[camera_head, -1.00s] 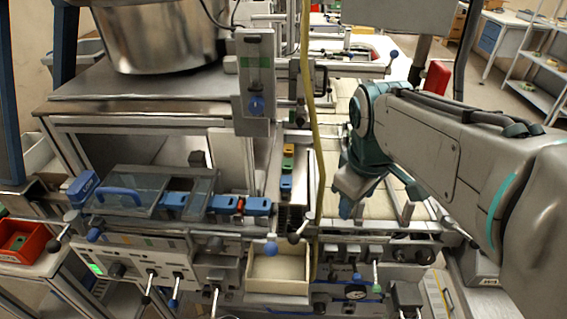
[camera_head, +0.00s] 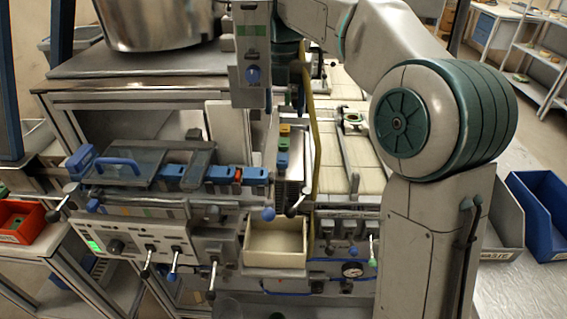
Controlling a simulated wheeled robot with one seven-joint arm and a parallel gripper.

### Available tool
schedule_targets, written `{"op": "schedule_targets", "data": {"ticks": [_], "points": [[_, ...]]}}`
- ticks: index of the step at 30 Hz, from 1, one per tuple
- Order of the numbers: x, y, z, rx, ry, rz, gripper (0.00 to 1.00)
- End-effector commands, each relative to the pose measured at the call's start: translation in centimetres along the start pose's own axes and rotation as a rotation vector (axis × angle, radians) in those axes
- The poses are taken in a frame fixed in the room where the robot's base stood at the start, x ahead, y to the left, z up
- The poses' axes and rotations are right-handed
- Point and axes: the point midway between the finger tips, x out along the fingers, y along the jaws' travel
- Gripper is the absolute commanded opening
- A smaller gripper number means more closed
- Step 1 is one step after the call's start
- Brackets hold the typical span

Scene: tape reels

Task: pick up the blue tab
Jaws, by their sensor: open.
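Several blue tabs sit in a row beside a clear-lidded housing on the machine. One blue tab (camera_head: 222,174) is in the middle of this row and another blue tab (camera_head: 255,175) is at its right end, with a small red piece between them. A third blue tab (camera_head: 172,172) is at the left, by the lid. Another small blue piece (camera_head: 282,160) lies in the upright channel, below a green and an orange piece. I cannot tell which one is meant. My arm reaches up and left, behind the hanging panel. My gripper's fingers are hidden.
An empty cream bin (camera_head: 275,243) stands at the front of the machine. A yellow hose (camera_head: 315,140) hangs right of the channel. A hanging panel (camera_head: 251,60) and a steel pot (camera_head: 150,22) are above. A blue bin (camera_head: 545,215) is at the right.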

Motion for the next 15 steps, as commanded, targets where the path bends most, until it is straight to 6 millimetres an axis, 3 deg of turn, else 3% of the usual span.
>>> {"op": "schedule_targets", "data": {"ticks": [8, 15], "points": [[0.7, 0.8, 0.8, -0.146, 0.016, 0.009, 0.53], [5.1, 0.7, 0.7, -0.146, 0.019, 0.008, 0.53]]}}
